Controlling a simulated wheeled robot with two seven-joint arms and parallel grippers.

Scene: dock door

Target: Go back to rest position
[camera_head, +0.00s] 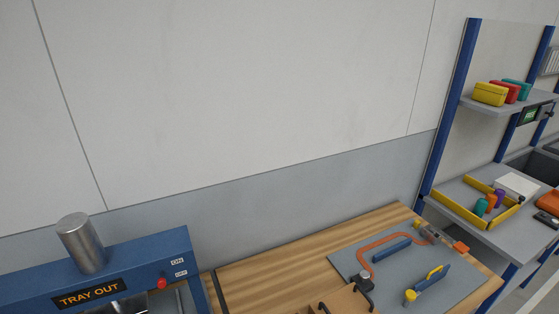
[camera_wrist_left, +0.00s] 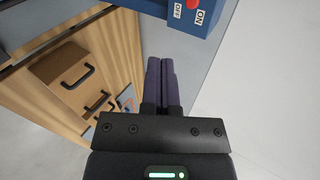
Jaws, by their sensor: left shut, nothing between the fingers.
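My left gripper (camera_wrist_left: 160,75) shows in the left wrist view. Its two dark fingers lie side by side, shut, with nothing held between them. It is in free air, with the wooden bench and the blue machine frame behind it in the picture. Neither of my grippers shows in the head view, and the right one is in no view.
A blue press frame (camera_head: 180,245) with a "TRAY OUT" sign stands at lower left; its ON/OFF panel (camera_wrist_left: 188,12) shows in the wrist view. A wooden bench (camera_head: 260,275) carries a grey fixture board (camera_head: 440,285). Shelves (camera_head: 500,105) stand at right.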

